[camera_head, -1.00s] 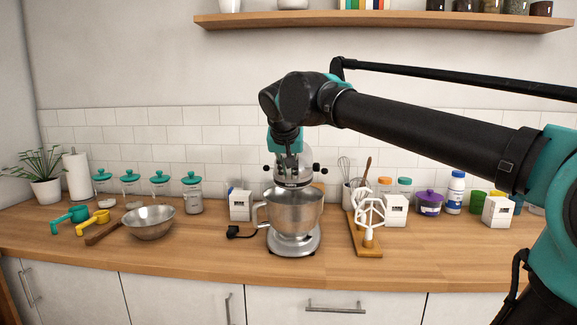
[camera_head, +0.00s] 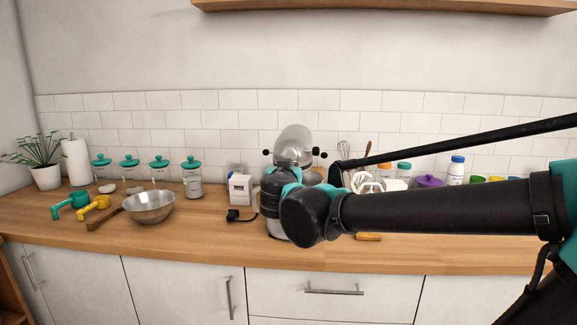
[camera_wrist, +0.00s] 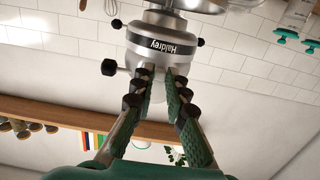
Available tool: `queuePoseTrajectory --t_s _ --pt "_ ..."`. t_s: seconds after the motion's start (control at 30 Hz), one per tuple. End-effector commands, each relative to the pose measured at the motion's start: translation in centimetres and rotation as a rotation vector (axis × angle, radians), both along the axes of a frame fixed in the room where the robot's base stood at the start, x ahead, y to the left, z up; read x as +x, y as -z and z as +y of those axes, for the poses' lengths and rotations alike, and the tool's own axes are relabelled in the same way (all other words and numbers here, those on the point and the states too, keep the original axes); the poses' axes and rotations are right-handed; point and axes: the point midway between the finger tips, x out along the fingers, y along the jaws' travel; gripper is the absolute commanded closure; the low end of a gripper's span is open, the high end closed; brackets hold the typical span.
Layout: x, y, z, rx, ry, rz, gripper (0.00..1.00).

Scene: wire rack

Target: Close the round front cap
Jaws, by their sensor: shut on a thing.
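The silver stand mixer (camera_head: 301,142) stands on the counter, its lower part mostly hidden behind my arm in the head view. In the wrist view its head (camera_wrist: 160,27) appears upside down, with a dark label band and black knobs. My gripper (camera_wrist: 161,77) is at the front of this head. Its two fingers are close together with a pale grey piece between them, which seems to be the round front cap (camera_wrist: 158,92). The fingers partly cover it, so its exact angle is unclear. My gripper's fingers are hidden by my arm in the head view.
A metal bowl (camera_head: 149,207) and measuring cups (camera_head: 95,206) lie to the left. A black plug (camera_head: 234,214) and a white box (camera_head: 241,188) are close beside the mixer. Whisk (camera_head: 344,150), jars and a purple-lidded tub (camera_head: 429,181) stand behind my arm.

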Motion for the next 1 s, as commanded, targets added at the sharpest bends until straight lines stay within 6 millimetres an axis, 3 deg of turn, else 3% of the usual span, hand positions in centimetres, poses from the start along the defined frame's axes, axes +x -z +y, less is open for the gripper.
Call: queuePoseTrajectory --t_s 0.23,0.27,0.43,0.77,1.0 --pt "0.2 0.1 0.0 -0.001 -0.001 -0.04 1.0" --pt "0.2 0.1 0.0 -0.001 0.0 -0.04 0.85" --pt "0.2 0.1 0.0 -0.001 0.0 -0.039 0.66" --pt "0.0 0.1 0.0 -0.001 0.0 -0.038 0.66" --pt "-3.0 0.0 0.2 -0.001 -0.004 -0.038 0.66"
